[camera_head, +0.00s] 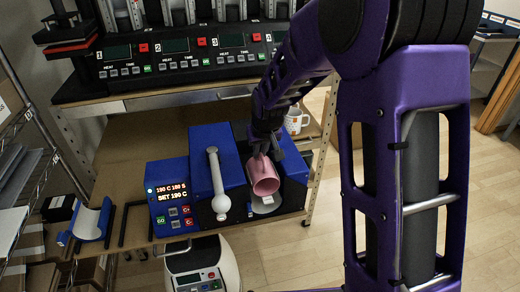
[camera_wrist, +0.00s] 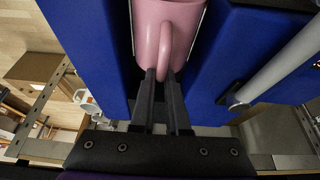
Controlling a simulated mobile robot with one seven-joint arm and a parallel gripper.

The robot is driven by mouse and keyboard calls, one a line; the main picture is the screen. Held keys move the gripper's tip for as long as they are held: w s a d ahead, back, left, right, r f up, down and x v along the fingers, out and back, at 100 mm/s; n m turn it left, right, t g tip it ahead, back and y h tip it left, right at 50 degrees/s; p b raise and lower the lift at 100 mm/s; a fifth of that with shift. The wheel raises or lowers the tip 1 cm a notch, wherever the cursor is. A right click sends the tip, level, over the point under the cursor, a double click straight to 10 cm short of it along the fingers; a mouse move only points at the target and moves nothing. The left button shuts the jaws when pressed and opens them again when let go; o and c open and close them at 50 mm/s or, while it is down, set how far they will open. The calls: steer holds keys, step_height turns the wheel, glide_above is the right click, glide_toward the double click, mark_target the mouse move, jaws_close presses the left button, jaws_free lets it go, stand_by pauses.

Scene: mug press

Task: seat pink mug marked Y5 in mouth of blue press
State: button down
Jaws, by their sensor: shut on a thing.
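The pink mug (camera_head: 265,180) is at the right part of the blue press (camera_head: 233,172), lying on its side with its open end toward the head camera. In the wrist view the mug (camera_wrist: 180,12) sits in the gap between two blue walls of the press (camera_wrist: 225,55). I cannot tell whether it touches them. My gripper (camera_head: 263,150) is above and behind the mug, its fingers (camera_wrist: 160,78) shut on the mug's handle. The Y5 mark is not readable. The press's white lever (camera_head: 216,180) stands left of the mug.
The press's control box (camera_head: 170,195) shows lit red digits. A multi-station press row (camera_head: 180,55) stands on a shelf behind. A white mug (camera_head: 295,120) with orange marking is behind my gripper. The bench between is mostly clear.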

steer(key=shift+f+b, duration=2.15)
steer(key=shift+f, duration=1.25)
jaws_free()
steer(key=shift+r, duration=0.1)
steer(key=shift+r+p, duration=2.65)
steer(key=shift+r, duration=1.25)
